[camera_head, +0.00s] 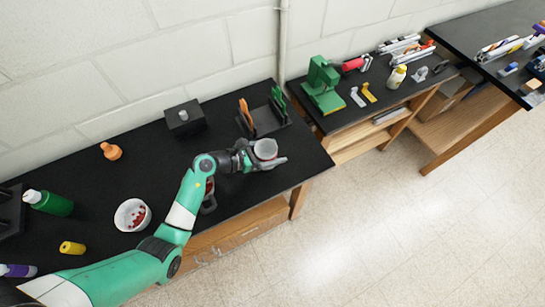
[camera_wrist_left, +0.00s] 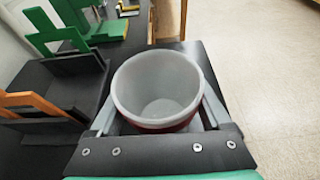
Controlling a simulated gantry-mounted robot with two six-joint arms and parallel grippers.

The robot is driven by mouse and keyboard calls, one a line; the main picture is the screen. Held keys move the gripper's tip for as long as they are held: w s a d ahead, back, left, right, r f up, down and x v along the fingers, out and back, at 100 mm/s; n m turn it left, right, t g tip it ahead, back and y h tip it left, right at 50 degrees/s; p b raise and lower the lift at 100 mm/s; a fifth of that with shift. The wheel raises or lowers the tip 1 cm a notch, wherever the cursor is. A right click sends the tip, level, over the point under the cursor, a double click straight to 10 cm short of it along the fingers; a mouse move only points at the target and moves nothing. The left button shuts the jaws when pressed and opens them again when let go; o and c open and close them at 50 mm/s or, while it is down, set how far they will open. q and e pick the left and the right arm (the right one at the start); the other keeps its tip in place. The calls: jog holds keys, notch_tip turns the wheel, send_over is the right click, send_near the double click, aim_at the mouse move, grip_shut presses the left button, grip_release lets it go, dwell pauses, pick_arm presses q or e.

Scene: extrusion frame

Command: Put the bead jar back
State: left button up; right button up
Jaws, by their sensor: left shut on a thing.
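A round open jar, grey-white inside with dark red low on its outside, is held in my left gripper (camera_head: 268,161). I take it as the bead jar (camera_head: 265,148). My left gripper is shut on it, one finger on each side, near the right end of the black bench. In the left wrist view the jar (camera_wrist_left: 157,85) shows its open mouth, and its inside looks empty. The jar's underside is hidden, so I cannot tell whether it touches the bench top. My right gripper is not in view.
A black rack (camera_head: 264,122) with orange and green upright pieces stands just behind the jar. A white bowl (camera_head: 132,215) with red bits, a green bottle (camera_head: 48,203), an orange piece (camera_head: 111,151) and a black box (camera_head: 185,119) stand left on the bench. A second bench (camera_head: 380,80) adjoins at right.

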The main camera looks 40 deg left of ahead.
pick_arm(q)
jog(key=shift+w+a+f+b, duration=0.1)
jog(key=shift+a+f+b, duration=0.1)
jog(key=shift+f+b, duration=1.15)
jog(key=shift+f+p, duration=0.4)
jog(key=shift+p, duration=0.05)
jog(key=shift+f, duration=0.15)
jog(key=o, duration=1.2)
jog(key=shift+o, duration=0.2)
jog(key=shift+r, duration=0.3)
jog(key=p+v, duration=0.3)
jog(key=v, duration=0.9)
jog(key=shift+f, duration=0.1)
